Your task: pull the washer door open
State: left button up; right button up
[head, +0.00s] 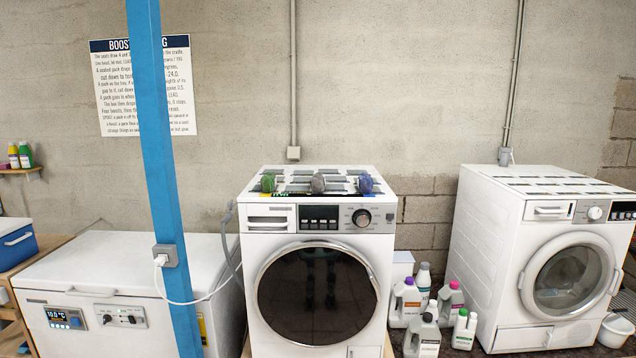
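The nearer washer (378,258) is white and stands in the middle of the head view, facing me. Its round dark-glass door (317,293) with a silver rim looks shut. A second white washer (497,250) stands at the right, with a round door (568,280) that also looks shut. Neither of my grippers shows in the head view.
A blue post (158,150) rises left of the middle washer, before a white chest (90,255). A cable hangs from its socket (165,256). Several bottles (407,300) stand between the washers. Small coloured objects (318,183) sit on the middle washer's top.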

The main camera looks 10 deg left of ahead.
aim_at(312, 293)
jog(key=i+l+u, duration=0.1)
jog(key=u, duration=0.65)
jog(key=i+l+u, duration=0.1)
jog(key=l+u, duration=0.15)
jog(key=i+l+u, duration=0.2)
jog(key=l, duration=0.2)
jog(key=l+u, duration=0.5)
jog(key=l, duration=1.85)
jog(key=i+l, duration=0.15)
jog(key=l, duration=0.7)
